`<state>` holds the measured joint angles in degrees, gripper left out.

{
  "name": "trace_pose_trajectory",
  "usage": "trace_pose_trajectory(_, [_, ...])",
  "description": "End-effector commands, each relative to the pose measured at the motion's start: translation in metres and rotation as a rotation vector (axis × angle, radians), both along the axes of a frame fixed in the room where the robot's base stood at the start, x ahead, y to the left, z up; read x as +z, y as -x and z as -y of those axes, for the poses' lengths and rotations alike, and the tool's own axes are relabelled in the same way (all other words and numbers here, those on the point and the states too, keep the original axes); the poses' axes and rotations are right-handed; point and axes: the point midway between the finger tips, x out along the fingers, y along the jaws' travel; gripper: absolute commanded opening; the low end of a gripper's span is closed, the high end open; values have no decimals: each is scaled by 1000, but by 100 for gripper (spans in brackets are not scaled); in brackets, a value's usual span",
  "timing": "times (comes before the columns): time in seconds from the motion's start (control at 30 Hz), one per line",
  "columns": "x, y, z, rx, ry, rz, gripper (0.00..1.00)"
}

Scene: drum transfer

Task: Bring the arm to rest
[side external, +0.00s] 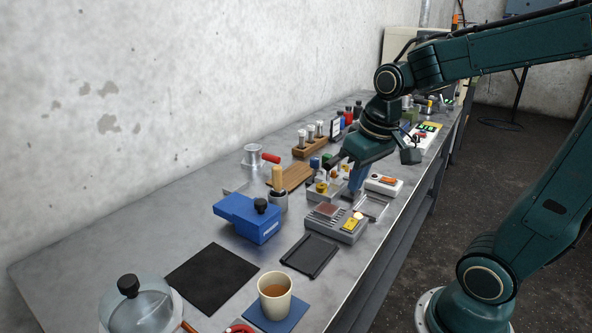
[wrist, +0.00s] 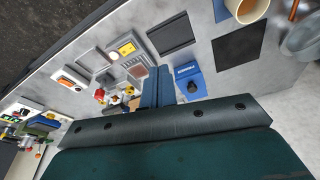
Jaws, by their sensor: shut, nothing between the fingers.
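My gripper (side external: 354,188) is shut and empty, with its blue fingers pointing down over the crowded middle of the bench. In the wrist view, the blue fingers (wrist: 158,86) lie together in the middle of the picture. The grey tray with a yellow block (side external: 338,222) is just in front of the fingertips in the side view. I cannot tell the exact gap between the fingertips and the things below. My arm reaches in from the right over the metal bench.
A blue box (side external: 245,217) with a black knob, a paper cup (side external: 275,297), a black mat (side external: 211,279) and a glass dome (side external: 137,306) stand on the near bench. A wooden rack with vials (side external: 310,147) is behind. The wall bounds the left; the floor right of the bench is clear.

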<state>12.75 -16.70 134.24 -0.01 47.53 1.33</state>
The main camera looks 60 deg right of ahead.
Motion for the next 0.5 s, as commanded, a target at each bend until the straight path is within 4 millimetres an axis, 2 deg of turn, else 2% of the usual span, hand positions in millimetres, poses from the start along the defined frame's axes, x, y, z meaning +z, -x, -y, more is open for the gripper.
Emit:
trace_pose_trajectory(0.2, [21,28,-27,92,19,88,0])
trace_pose_trajectory(0.5, [35,65,-51,202,32,190,0])
